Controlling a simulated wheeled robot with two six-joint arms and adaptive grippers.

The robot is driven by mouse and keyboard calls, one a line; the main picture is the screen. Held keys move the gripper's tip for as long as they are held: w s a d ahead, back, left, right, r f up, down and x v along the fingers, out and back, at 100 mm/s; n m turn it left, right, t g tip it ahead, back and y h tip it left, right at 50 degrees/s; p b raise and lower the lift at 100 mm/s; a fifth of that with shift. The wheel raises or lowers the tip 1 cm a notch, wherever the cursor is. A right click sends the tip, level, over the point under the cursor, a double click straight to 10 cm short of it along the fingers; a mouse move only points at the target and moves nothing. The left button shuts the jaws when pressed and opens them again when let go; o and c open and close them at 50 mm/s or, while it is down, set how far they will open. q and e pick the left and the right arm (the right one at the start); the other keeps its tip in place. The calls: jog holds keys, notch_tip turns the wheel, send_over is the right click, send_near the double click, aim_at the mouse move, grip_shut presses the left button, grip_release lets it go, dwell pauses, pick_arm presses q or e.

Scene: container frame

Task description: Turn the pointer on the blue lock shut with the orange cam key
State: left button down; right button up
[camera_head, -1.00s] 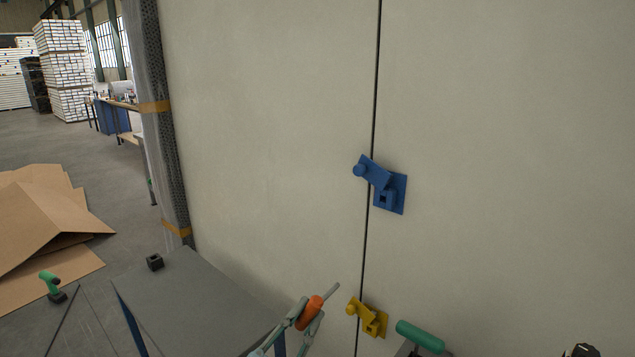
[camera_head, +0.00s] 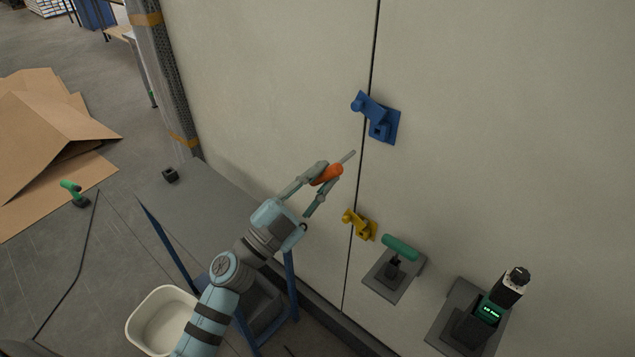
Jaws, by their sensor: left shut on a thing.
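The blue lock (camera_head: 381,122) is fixed on the pale panel, just right of the dark vertical seam. Its pointer arm (camera_head: 366,104) reaches up and left across the seam. A dark square socket shows at its lower part. My left gripper (camera_head: 323,176) is shut on the orange handle of the cam key (camera_head: 329,174). The key's grey shaft points up and right toward the panel. Its tip is below and left of the blue lock, apart from it in the picture. My right gripper is not in view.
A yellow lock (camera_head: 359,224) sits lower on the seam. A green-handled tool (camera_head: 400,247) and a black device with a lit display (camera_head: 490,312) stand in holders at lower right. A grey-topped table (camera_head: 190,205) and a white bin (camera_head: 160,318) are at left.

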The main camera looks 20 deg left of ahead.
aim_at(349, 154)
pick_arm(q)
jog(key=m+g+h, duration=0.1)
jog(key=m, duration=0.2)
jog(key=w+m+g+h, duration=0.1)
jog(key=m, duration=0.2)
jog(key=w+m+g+h, duration=0.1)
jog(key=m+g, duration=0.1)
jog(key=m, duration=0.1)
jog(key=shift+r+m, duration=0.25)
jog(key=shift+m, duration=0.15)
jog(key=w+m+g, duration=0.1)
jog(key=w+m, duration=0.1)
jog(key=w+d+m+g, duration=0.1)
jog(key=w+m, duration=0.1)
jog(key=m, duration=0.1)
jog(key=w+d+m+g, duration=0.1)
jog(key=m, duration=0.2)
jog(key=shift+w+d+g+y, duration=0.25)
jog(key=shift+w+g+y, duration=0.15)
jog(key=shift+w+d+r, duration=0.1)
jog(key=shift+w+d, duration=0.1)
jog(key=shift+w, duration=0.4)
jog(key=shift+w+d, duration=0.2)
jog(key=shift+w, duration=0.4)
jog(key=shift+w, duration=0.1)
dwell(1.0)
jog(key=shift+r, duration=0.1)
